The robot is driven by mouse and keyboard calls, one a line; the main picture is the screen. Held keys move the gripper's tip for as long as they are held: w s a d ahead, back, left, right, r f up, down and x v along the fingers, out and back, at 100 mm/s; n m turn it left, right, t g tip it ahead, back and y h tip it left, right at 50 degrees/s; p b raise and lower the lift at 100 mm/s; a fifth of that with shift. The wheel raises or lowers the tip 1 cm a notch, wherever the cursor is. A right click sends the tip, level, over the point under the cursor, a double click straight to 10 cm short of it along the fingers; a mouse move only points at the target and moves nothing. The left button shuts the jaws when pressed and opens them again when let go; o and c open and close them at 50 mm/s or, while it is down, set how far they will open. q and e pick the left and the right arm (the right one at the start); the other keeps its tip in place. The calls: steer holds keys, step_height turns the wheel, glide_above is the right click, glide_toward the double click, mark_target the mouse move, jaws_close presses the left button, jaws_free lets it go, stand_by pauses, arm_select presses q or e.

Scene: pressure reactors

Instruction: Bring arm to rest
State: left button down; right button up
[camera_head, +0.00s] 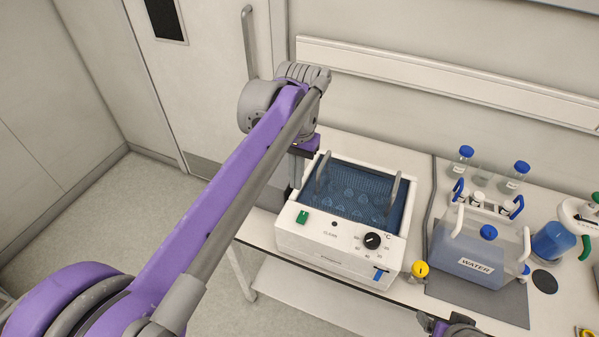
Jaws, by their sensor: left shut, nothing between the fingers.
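My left arm, purple and grey, reaches in from the lower left and bends at a grey joint near the door. My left gripper (296,172) points down beside the left rear corner of the white bath, shut with nothing in it. Its tips are partly hidden by the arm and the bath's edge. A dark grey part at the bottom edge seems to be my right gripper (452,327); it is mostly cut off, so its fingers cannot be judged.
The white bath (335,250), with blue water and two raised handles, stands on the bench (400,150). Open floor (95,240) lies left.

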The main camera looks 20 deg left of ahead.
arm_select(q)
steer(key=s+d+f+t, duration=0.2)
steer(key=s+f+t, duration=0.4)
steer(key=s+f, duration=0.7)
steer(key=shift+s+f+t, duration=0.3)
steer(key=shift+s+t, duration=0.05)
steer(key=shift+t, duration=0.05)
steer(key=shift+d, duration=0.1)
